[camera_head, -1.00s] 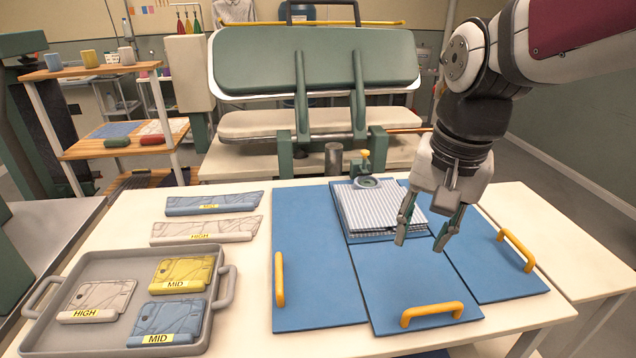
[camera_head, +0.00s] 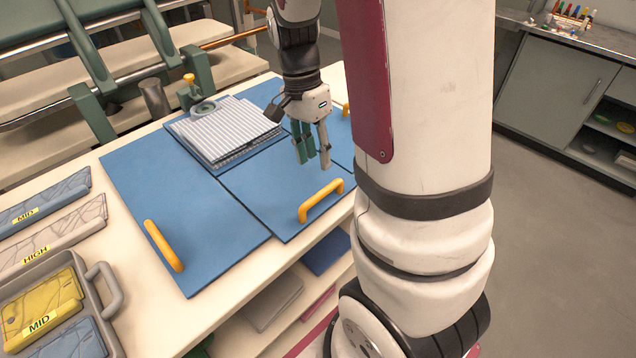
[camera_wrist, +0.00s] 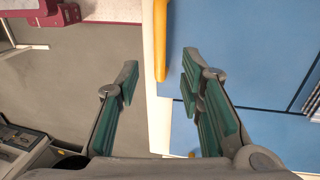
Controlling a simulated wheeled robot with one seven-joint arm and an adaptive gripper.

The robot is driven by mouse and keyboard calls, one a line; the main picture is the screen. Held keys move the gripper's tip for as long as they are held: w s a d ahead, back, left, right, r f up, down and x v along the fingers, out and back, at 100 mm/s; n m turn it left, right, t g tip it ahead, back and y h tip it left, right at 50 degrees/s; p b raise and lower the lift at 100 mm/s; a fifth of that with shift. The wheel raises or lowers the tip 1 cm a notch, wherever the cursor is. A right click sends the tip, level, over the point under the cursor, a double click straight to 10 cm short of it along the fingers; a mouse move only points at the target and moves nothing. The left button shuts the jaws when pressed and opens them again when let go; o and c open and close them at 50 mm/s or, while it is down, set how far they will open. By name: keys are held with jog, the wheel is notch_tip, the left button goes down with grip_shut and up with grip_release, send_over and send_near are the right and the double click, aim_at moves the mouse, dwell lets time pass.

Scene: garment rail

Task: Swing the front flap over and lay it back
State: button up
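The front flap (camera_head: 275,185) is a blue panel lying flat, with a yellow handle (camera_head: 321,200) at its near edge. A striped folded garment (camera_head: 228,132) lies flat on the blue board behind it. My gripper (camera_head: 315,158) is above the right part of the front flap, pointing down, beyond the handle and apart from it. In the wrist view my gripper (camera_wrist: 160,88) has its fingers wide apart with nothing between the pads. A yellow handle (camera_wrist: 160,40) shows ahead of the fingers, beside blue panel (camera_wrist: 240,50); which handle it is I cannot tell.
The left flap (camera_head: 165,195) has a yellow handle (camera_head: 163,246). The right flap (camera_head: 338,135) is partly hidden by my arm. A grey tray (camera_head: 104,290) and labelled pieces stand at left. A green press (camera_head: 90,60) is behind. Shelves below the table hold flat panels (camera_head: 272,302).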

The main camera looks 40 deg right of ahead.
aim_at(322, 191)
jog(key=f, duration=0.3)
jog(key=s+f, duration=0.1)
jog(key=f, duration=0.4)
jog(key=shift+s+f, duration=0.3)
jog(key=shift+s, duration=0.1)
jog(key=shift+c, duration=0.6)
grip_shut()
